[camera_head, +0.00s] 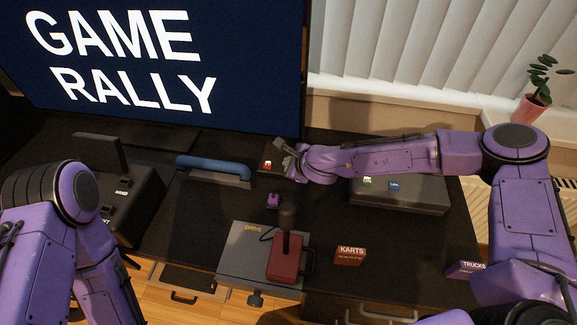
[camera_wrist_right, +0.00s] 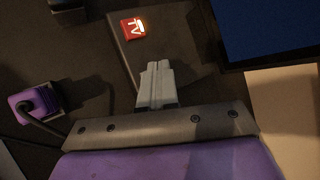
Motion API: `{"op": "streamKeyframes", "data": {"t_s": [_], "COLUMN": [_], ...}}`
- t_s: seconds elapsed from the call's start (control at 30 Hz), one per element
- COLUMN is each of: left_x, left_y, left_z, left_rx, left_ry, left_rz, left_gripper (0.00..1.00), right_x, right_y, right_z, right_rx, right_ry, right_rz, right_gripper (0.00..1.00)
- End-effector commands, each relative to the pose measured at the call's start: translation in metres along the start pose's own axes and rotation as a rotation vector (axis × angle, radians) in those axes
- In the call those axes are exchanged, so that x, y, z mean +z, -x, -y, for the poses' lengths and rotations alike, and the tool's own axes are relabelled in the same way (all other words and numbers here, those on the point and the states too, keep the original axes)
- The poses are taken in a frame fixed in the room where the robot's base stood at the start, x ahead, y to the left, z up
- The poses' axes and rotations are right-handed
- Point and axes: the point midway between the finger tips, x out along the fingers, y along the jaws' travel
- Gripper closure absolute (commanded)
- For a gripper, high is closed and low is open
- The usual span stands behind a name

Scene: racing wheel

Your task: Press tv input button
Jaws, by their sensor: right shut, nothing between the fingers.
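The red button marked TV (camera_head: 267,164) sits on a dark box (camera_head: 270,153) below the television's right corner. In the right wrist view the button (camera_wrist_right: 134,28) is lit, near the far end of the box (camera_wrist_right: 155,50). My right gripper (camera_head: 281,148) reaches in from the right over this box. Its fingers are shut and empty. In the wrist view the fingertips (camera_wrist_right: 157,66) point toward the button, a short way from it, with no visible contact. The television (camera_head: 150,60) reads GAME RALLY. My left arm is at the lower left; its gripper is out of view.
A blue handle (camera_head: 213,166) lies left of the button box. A console with green and blue buttons (camera_head: 410,192) sits under my right forearm. A grey box marked DRIVE (camera_head: 255,250), a small purple object (camera_head: 273,200) and a KARTS box (camera_head: 349,256) stand nearer.

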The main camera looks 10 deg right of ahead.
Motion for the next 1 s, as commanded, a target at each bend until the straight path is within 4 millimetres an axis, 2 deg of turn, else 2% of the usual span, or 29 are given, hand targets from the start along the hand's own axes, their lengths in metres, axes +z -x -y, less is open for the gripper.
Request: {"op": "streamKeyframes", "data": {"t_s": [0.13,0.53,1.0], "left_x": [-0.004,-0.005,-0.02], "left_y": [0.009,0.011,0.048], "left_z": [0.001,0.001,0.004], "left_rx": [0.0,0.0,0.0], "left_ry": [0.0,0.0,0.0], "left_rz": [0.0,0.0,0.0], "left_gripper": [1.0,1.0,1.0], "right_x": [0.006,0.008,0.031], "right_y": [0.008,0.01,0.043], "right_z": [0.006,0.007,0.031], "right_rx": [0.0,0.0,-0.001], "right_ry": [0.0,0.0,0.0], "right_rz": [0.0,0.001,0.001], "right_gripper": [1.0,1.0,1.0]}}
